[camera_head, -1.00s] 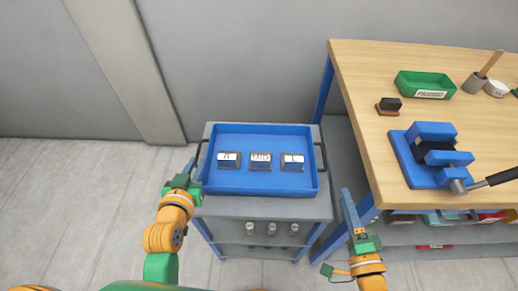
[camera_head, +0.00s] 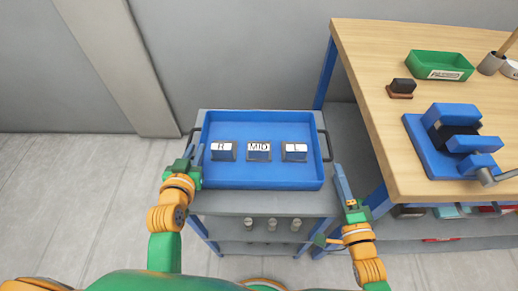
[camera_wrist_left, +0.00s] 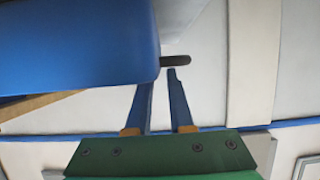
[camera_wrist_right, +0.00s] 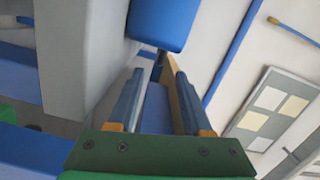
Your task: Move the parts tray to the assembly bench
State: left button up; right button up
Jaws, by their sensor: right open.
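The blue parts tray (camera_head: 262,182) lies on top of a grey cart. It holds three dark blocks with white labels: R (camera_head: 223,151), MID (camera_head: 259,151) and L (camera_head: 295,152). A dark handle sits at each end, left (camera_head: 190,142) and right (camera_head: 327,146). My left gripper (camera_head: 194,157) is open beside the tray's left side. In the left wrist view the dark handle (camera_wrist_left: 176,60) shows just past its fingertips (camera_wrist_left: 160,78). My right gripper (camera_head: 340,178) is open near the tray's right front corner. The tray's underside (camera_wrist_right: 163,22) shows beyond its fingers in the right wrist view.
The cart (camera_head: 265,203) has several metal parts on a lower shelf. The wooden assembly bench (camera_head: 390,100) stands at the right, close to the cart. It bears a green bin (camera_head: 441,62), a blue vise (camera_head: 445,140) and a small dark stamp-like block (camera_head: 401,88). Its near left part is bare.

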aim_at(200, 141)
pick_arm(q)
jog(key=x, duration=0.5)
pick_arm(e)
jog(key=w, duration=0.2)
jog(key=w+a, duration=0.1)
jog(key=w, duration=0.5)
jog(key=shift+w+a+f, duration=0.15)
jog(key=shift+a, duration=0.1)
pick_arm(q)
grip_shut()
pick_arm(e)
jog(key=c, duration=0.4)
grip_shut()
jog(key=shift+f, duration=0.1)
